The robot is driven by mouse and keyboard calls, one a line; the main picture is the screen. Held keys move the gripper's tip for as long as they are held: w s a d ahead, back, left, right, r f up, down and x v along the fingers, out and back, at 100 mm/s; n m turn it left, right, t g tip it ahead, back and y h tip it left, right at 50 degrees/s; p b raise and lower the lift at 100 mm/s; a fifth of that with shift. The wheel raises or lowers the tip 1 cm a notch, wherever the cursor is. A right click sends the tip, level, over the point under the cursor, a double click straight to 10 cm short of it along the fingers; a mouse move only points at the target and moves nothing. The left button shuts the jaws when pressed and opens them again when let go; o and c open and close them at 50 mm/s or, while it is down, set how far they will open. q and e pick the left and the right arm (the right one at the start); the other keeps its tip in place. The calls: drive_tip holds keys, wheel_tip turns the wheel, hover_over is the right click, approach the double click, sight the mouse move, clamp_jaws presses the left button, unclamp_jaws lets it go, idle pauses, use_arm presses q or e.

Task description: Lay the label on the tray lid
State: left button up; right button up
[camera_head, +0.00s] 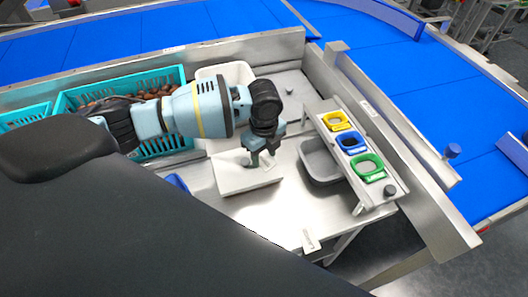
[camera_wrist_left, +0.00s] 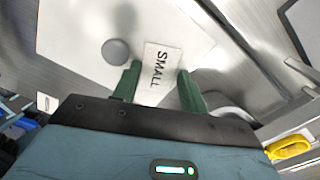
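The white tray lid (camera_head: 237,184) lies flat near the middle of the steel table; it also shows pale in the left wrist view (camera_wrist_left: 75,30). My left gripper (camera_head: 262,160) points down just over the lid. In the left wrist view my left gripper's green fingers (camera_wrist_left: 160,80) stand apart, so it looks open. The label is not distinct in the head view. My right gripper is out of view.
A grey bin (camera_head: 319,165) stands right of the lid, beside a rack with yellow (camera_head: 337,121), blue (camera_head: 351,143) and green (camera_head: 368,167) holders. A teal crate (camera_head: 172,80) of dates and a white tub (camera_head: 237,71) stand behind. The table front is clear.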

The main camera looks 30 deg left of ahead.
sight(264, 160)
use_arm(q)
drive_tip(key=shift+r, duration=0.15)
wheel_tip(264, 160, up, 12)
drive_tip(key=p, duration=0.1)
idle(0.6)
